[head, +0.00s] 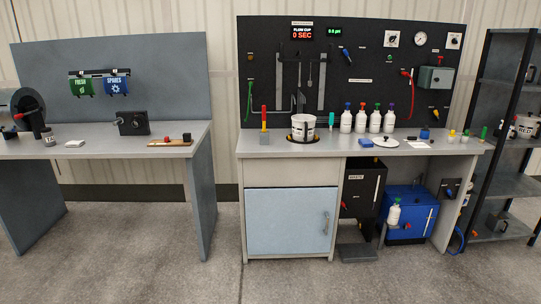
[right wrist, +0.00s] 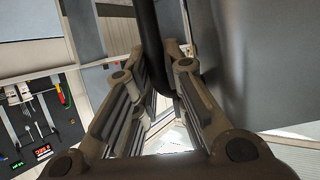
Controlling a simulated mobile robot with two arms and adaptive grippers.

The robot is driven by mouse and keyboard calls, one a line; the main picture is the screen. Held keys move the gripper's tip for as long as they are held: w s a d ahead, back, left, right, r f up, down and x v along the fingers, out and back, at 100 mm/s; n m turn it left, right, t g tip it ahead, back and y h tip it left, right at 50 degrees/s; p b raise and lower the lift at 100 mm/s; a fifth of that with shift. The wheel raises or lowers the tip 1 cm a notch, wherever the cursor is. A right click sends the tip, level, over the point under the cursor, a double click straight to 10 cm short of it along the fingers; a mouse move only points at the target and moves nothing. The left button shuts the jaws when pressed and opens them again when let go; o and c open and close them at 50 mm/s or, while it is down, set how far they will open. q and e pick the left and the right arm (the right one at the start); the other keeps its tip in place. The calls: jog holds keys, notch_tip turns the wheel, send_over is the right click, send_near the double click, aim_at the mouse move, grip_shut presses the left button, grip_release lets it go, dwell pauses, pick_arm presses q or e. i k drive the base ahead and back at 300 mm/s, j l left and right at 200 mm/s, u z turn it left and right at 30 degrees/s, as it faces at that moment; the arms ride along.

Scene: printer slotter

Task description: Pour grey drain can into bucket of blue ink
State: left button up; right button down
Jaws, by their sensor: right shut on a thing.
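In the right wrist view my right gripper (right wrist: 165,85) is shut on a dark bar (right wrist: 152,45), which looks like a handle. A large smooth grey body (right wrist: 250,60) fills the right of that view beside the fingers; it appears to be the grey drain can, though its rim and spout are not visible. In the head view a white bucket (head: 303,122) stands upright on the middle bench, in a dark holder. Its label is too small to read and its ink colour cannot be told. Neither gripper shows in the head view.
White bottles (head: 361,121) stand right of the bucket on the bench (head: 265,146). A red-and-yellow tool (head: 264,120) stands left of it. A white lid (head: 387,142) lies at the right. A bucket marked red (head: 525,127) is on the shelf. The floor in front is clear.

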aim_at(303, 126)
jog(key=i+u, duration=0.2)
jog(key=i, duration=0.75)
jog(key=i+l+u, duration=0.1)
jog(key=i+u, duration=0.2)
jog(key=i, duration=0.65)
jog(key=i+j+z, duration=0.25)
jog(key=i+z, duration=0.15)
jog(key=i, duration=0.2)
jog(key=i+j+z, duration=0.85)
jog(key=i+j, duration=0.2)
